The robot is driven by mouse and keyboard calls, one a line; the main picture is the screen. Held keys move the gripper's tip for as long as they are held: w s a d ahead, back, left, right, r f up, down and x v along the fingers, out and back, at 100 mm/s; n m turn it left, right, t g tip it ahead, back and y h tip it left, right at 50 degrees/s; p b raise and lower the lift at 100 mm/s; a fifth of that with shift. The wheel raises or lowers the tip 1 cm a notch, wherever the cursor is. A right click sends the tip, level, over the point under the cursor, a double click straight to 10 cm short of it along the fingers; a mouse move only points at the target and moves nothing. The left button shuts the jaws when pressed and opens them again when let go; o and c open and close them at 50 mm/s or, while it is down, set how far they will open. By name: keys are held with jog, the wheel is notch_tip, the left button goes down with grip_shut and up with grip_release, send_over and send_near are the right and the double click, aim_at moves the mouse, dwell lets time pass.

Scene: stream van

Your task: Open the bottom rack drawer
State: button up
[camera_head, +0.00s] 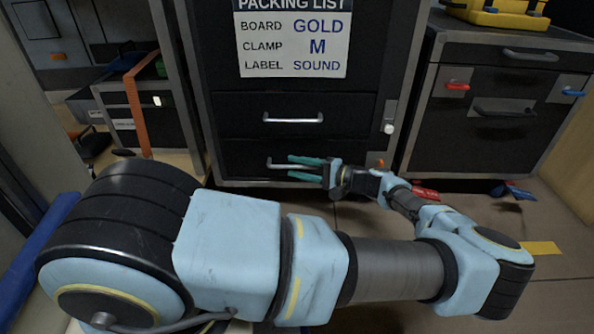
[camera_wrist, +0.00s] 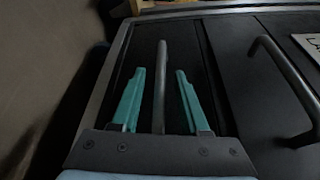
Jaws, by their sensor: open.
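The bottom rack drawer (camera_head: 240,157) has a black front and looks closed, low in the black rack in the head view. Its grey bar handle (camera_head: 278,165) runs across the front, and it also shows in the wrist view (camera_wrist: 161,75). My gripper (camera_head: 290,167) has teal fingers, one above and one below the handle in the head view. In the wrist view my gripper (camera_wrist: 157,75) is open, with the handle between the two fingers and gaps on both sides. The handle's right part is hidden by my gripper in the head view.
Another drawer (camera_head: 240,113) with its own handle (camera_head: 293,118) sits directly above. A packing list sign (camera_head: 293,40) is on the rack above it. A black cabinet (camera_head: 475,125) stands at right, and red and blue items (camera_head: 425,192) lie on the floor near it.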

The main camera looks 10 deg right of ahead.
jog(key=shift+a, duration=0.15)
jog(key=shift+c, duration=0.3)
grip_shut()
dwell(1.1)
